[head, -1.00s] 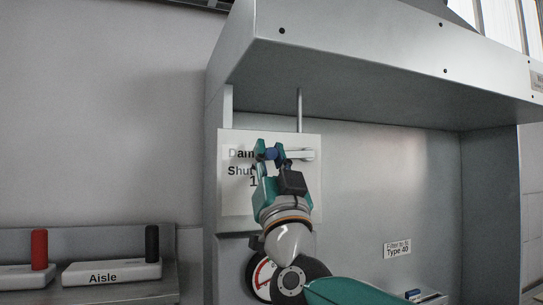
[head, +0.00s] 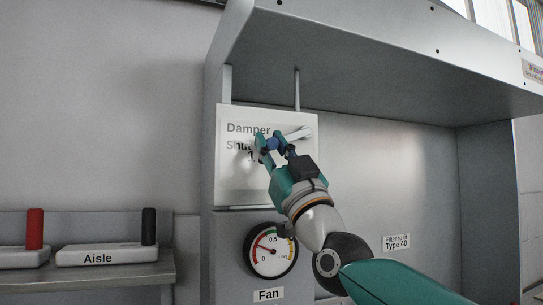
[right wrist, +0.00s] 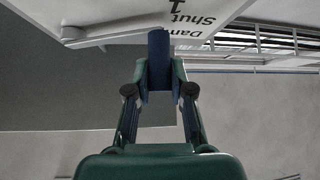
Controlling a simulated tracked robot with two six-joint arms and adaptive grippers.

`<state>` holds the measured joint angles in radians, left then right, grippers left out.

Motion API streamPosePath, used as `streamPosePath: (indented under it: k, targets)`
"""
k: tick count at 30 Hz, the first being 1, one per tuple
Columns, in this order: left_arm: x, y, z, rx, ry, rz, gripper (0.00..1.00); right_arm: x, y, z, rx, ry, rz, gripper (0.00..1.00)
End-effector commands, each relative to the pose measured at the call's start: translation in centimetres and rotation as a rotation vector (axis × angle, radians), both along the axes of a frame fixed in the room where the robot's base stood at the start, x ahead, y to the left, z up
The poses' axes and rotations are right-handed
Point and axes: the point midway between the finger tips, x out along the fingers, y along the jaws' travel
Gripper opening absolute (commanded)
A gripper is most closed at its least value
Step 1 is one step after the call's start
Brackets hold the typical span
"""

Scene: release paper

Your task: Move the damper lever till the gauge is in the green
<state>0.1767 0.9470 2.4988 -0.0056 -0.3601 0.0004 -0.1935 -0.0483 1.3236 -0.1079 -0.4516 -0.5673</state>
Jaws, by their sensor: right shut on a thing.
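The damper lever (head: 299,134) is a pale bar on the white damper panel (head: 235,180). It slants down to the left, from its right end to its blue grip. The grip shows in the right wrist view (right wrist: 159,48) between the fingertips. My right gripper (head: 271,145) is shut on this grip and covers part of the panel's lettering. The round gauge (head: 270,262) is below the panel, with a white face, a red needle and coloured bands. The needle points up and left of centre; I cannot tell surely which band it meets. My left gripper is not in view.
A metal hood (head: 350,50) overhangs the panel, and a thin rod (head: 297,88) runs up behind it. At left a shelf (head: 110,278) holds boxes with red and black handles, one marked Aisle. A Fan label (head: 268,295) is under the gauge.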

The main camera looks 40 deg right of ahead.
Motion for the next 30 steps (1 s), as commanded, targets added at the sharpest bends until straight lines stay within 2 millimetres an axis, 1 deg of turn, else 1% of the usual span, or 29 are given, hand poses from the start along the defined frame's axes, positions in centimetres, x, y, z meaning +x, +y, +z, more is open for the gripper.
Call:
streamPosePath:
  k: [7, 8, 12, 23, 26, 30]
  targets:
    - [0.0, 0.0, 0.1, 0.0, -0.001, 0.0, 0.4, 0.1, 0.0, -0.1, 0.0, 0.006, 0.002, 0.0]
    - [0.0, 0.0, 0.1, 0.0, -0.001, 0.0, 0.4, 0.1, 0.0, -0.1, 0.0, 0.006, 0.002, 0.23]
    - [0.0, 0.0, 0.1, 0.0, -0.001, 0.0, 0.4, 0.1, 0.0, 0.0, 0.0, 0.004, 0.001, 0.47]
    - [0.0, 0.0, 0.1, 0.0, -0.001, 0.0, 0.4, 0.0, 0.0, -0.1, 0.0, 0.004, 0.001, 0.47]
    - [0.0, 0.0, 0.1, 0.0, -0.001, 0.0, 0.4, -0.2, 0.1, -0.4, 0.0, 0.006, 0.002, 0.47]
    - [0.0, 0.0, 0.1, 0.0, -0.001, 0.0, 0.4, -1.1, 0.1, -1.2, -0.001, 0.006, 0.001, 0.47]
